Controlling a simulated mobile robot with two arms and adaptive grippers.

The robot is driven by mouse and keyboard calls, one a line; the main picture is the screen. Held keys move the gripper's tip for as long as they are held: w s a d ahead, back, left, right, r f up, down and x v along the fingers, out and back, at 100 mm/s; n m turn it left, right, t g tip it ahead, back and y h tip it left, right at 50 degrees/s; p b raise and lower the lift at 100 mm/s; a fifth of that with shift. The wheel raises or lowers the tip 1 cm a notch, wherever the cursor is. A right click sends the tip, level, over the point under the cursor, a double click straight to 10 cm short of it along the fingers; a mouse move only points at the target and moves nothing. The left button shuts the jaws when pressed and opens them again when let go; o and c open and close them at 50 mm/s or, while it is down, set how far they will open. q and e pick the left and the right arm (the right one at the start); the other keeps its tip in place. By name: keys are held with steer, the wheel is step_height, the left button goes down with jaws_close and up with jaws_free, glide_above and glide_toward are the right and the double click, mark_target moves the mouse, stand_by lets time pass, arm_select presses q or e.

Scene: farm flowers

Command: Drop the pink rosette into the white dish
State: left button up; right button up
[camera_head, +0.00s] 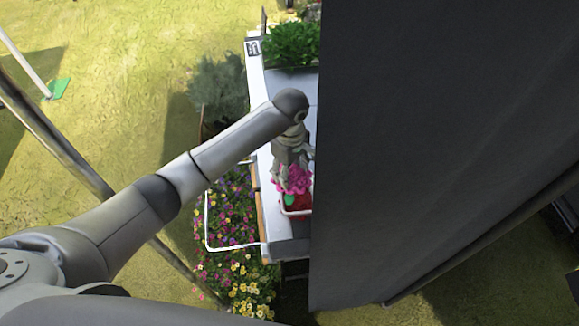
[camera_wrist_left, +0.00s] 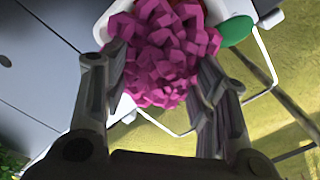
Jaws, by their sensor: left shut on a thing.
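The pink rosette (camera_head: 297,181), a bunch of crinkled magenta petals, is between the fingers of my left gripper (camera_head: 291,172). In the left wrist view the rosette (camera_wrist_left: 162,50) fills the space between both fingers, which are shut on it. The white dish (camera_head: 298,213), with a white rim and something red inside, is on the table just below the rosette. The rosette covers part of the dish; I cannot tell whether they touch. In the left wrist view part of the white dish (camera_wrist_left: 240,8) shows behind the rosette. My right gripper is not in view.
A green oval piece (camera_head: 289,199) shows at the dish's left side. The grey table (camera_head: 285,228) carries a leafy green plant (camera_head: 291,44) at its far end. Colourful flowers (camera_head: 232,215) grow left of the table. A large dark panel (camera_head: 430,150) hides the right side.

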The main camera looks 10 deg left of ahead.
arm_select(q)
steer(key=o, duration=0.9)
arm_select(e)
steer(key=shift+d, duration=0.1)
arm_select(q)
steer(key=shift+r, duration=0.1)
step_height(320, 180, up, 12)
steer(key=shift+f, duration=0.1)
